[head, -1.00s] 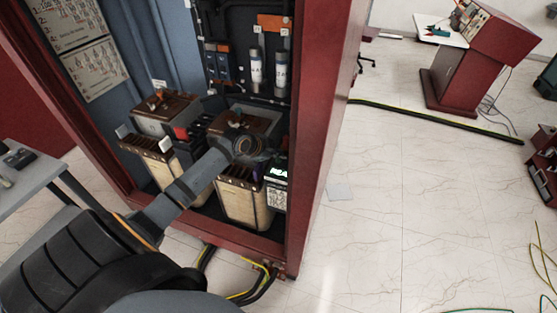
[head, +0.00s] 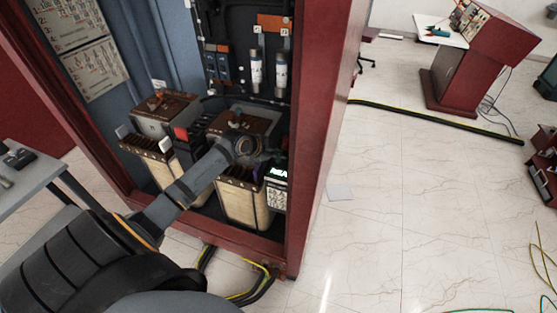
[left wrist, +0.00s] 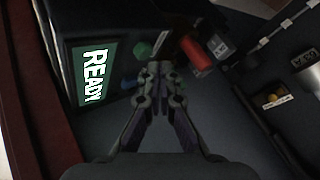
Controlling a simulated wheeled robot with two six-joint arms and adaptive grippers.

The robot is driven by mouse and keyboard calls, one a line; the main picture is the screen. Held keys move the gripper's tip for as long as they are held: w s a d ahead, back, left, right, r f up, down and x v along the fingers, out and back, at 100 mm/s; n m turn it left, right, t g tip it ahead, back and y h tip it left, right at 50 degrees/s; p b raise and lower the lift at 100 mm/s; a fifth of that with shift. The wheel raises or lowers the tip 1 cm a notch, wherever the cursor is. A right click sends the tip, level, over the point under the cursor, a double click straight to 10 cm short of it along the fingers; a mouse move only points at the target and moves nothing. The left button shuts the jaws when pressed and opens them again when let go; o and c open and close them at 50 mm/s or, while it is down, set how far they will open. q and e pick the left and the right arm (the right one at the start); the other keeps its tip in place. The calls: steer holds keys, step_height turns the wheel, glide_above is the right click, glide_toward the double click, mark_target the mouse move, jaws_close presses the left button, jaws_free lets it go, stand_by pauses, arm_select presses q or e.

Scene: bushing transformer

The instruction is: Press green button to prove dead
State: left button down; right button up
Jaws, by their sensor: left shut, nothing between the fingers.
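The tester (head: 277,195) stands inside the red cabinet, with a lit screen. In the left wrist view its screen (left wrist: 91,75) reads READY. The green button (left wrist: 143,49) is on the tester, just left of the fingertips, and a blue button (left wrist: 128,85) sits lower. My left gripper (left wrist: 160,68) is shut and empty, its fingertips close to the green button; I cannot tell whether they touch it. In the head view my left gripper (head: 274,158) is small and dark above the tester, and the green button cannot be made out. My right gripper is in neither view.
The red cabinet (head: 316,130) has a wall close to the right of the tester. Brown-topped transformers (head: 165,110) stand to the left. A red cylindrical part (left wrist: 195,52) is right of the fingertips. The floor (head: 390,210) outside is mostly clear.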

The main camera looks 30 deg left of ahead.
mark_target(277, 161)
arm_select(q)
steer(key=shift+f, duration=0.3)
steer(key=shift+f+b, duration=0.35)
steer(key=shift+f, duration=0.15)
stand_by(0.5)
steer(key=shift+r, duration=0.15)
steer(key=shift+r+p, duration=0.8)
steer(key=shift+p, duration=0.05)
step_height(277, 161, up, 5)
steer(key=p, duration=0.4)
steer(key=shift+p, duration=0.35)
stand_by(0.5)
